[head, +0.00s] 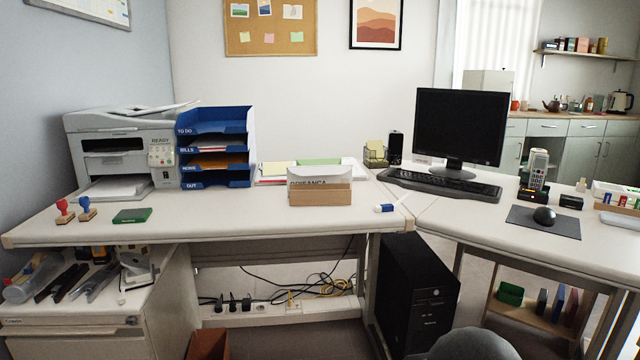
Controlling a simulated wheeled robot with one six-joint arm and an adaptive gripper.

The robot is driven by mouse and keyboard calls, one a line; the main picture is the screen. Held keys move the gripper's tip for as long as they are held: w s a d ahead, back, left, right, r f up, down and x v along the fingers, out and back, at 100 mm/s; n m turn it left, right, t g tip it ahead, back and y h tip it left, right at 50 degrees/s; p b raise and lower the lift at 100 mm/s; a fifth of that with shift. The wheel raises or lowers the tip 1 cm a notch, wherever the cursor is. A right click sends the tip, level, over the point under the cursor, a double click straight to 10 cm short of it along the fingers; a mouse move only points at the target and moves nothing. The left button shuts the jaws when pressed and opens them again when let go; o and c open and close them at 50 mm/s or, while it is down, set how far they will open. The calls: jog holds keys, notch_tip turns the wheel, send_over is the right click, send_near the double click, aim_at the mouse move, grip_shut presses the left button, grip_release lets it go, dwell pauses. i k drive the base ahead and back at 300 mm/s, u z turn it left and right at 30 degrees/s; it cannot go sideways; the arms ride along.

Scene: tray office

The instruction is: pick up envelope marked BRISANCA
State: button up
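A pale envelope (318,174) stands upright in a brown letter holder (320,197) near the front edge of the desk, in the middle of the head view. Dark lettering shows on the envelope just above the holder's front wall. The lettering is partly hidden by that wall and looks like BRISANCA, though it is too small to read surely. The envelope's lower part is hidden in the holder. My gripper is not in view.
A blue tray stack (214,126) and a printer (118,150) stand to the left. A white tray (352,163) with papers lies behind the holder. An eraser (384,208) lies to its right.

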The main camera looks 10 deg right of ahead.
aim_at(343, 173)
jog(key=k, duration=0.6)
jog(key=u, duration=0.8)
jog(key=i, duration=1.55)
jog(key=z, duration=0.1)
